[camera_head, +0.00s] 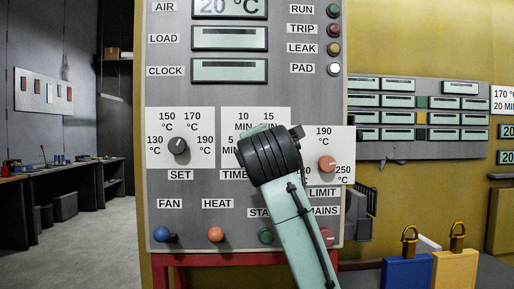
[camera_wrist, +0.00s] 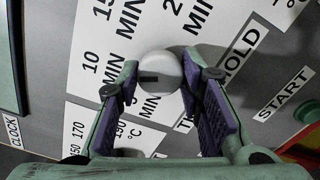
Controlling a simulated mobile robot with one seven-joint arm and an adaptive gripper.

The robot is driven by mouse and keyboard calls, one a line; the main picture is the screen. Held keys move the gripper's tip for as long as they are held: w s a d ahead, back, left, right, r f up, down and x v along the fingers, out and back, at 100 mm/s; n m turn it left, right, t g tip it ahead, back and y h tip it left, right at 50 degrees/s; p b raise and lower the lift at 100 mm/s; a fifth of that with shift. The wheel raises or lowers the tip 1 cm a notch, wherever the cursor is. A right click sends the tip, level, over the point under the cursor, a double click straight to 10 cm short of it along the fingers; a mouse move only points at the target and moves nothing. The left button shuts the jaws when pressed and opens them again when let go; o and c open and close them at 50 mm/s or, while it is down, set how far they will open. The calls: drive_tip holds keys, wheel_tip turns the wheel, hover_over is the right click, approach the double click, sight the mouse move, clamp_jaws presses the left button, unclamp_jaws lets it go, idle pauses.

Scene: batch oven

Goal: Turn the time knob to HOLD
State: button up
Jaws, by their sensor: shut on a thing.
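The time knob (camera_wrist: 160,73) is round and pale grey with a dark pointer mark. It shows in the wrist view between the two purple-padded fingers of my gripper (camera_wrist: 161,82), which is shut on it. The mark lies toward the picture's left, roughly on the side of the 10 MIN label (camera_wrist: 104,59). The HOLD label (camera_wrist: 241,48) is to the right of the knob, past the right finger, partly covered. In the head view my gripper (camera_head: 252,137) is in front of the TIME dial plate (camera_head: 262,113) and hides the knob.
The SET knob (camera_head: 178,146) is to the left and the orange LIMIT knob (camera_head: 326,163) is close on the right. Below are the blue FAN (camera_head: 163,235), orange HEAT (camera_head: 216,234) and green START (camera_head: 265,236) buttons. Padlocks (camera_head: 409,244) stand at lower right.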

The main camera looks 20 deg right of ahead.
drive_tip(key=shift+m+p, duration=0.35)
drive_tip(key=shift+m, duration=16.95)
drive_tip(key=o, duration=1.2)
drive_tip(key=shift+c, duration=0.2)
